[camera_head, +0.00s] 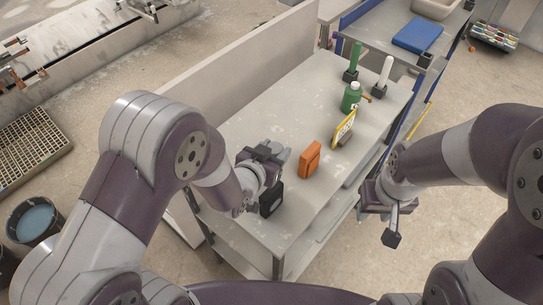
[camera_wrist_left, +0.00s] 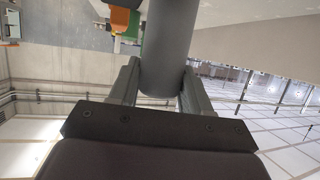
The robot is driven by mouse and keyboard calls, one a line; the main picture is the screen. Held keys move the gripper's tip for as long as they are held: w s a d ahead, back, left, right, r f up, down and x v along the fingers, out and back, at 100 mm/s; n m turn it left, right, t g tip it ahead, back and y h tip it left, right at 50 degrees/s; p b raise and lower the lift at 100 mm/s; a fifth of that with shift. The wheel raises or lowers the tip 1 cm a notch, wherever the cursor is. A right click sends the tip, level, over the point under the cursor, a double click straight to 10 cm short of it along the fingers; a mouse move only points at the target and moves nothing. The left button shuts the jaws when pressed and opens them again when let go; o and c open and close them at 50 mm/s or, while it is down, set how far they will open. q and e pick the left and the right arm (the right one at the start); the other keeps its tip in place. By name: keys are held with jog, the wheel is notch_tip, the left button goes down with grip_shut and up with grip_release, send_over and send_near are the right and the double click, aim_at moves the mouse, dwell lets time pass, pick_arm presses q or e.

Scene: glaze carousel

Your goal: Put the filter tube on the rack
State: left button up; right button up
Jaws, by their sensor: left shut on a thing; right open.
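My left gripper (camera_head: 276,160) is over the near part of the grey workbench. In the left wrist view it (camera_wrist_left: 158,92) is shut on a plain dark grey cylinder (camera_wrist_left: 168,45), which I take to be the filter tube. The tube stands between both fingers and runs out past the top of the picture. In the head view the tube is too hidden by the gripper to make out clearly. My right gripper (camera_head: 385,208) is open and empty, off the bench's right side. No thing is clearly recognisable as the rack.
On the workbench (camera_head: 262,128) stand an orange block (camera_head: 309,159), a yellow sign (camera_head: 344,128), a green bottle (camera_head: 351,97), and a green tube (camera_head: 355,56) and white tube (camera_head: 385,70) in black holders. A raised back panel (camera_head: 225,75) lines the left edge.

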pick_arm(q)
jog(key=shift+w+a+f, duration=0.25)
jog(key=shift+a, duration=0.25)
jog(key=shift+a+f, duration=0.15)
jog(key=shift+f, duration=0.15)
notch_tip(320, 180, down, 3)
jog(key=shift+f, duration=0.1)
jog(key=shift+w+f, duration=0.1)
jog(key=shift+f, duration=0.2)
jog(key=shift+f, duration=0.15)
jog(key=o, duration=1.1)
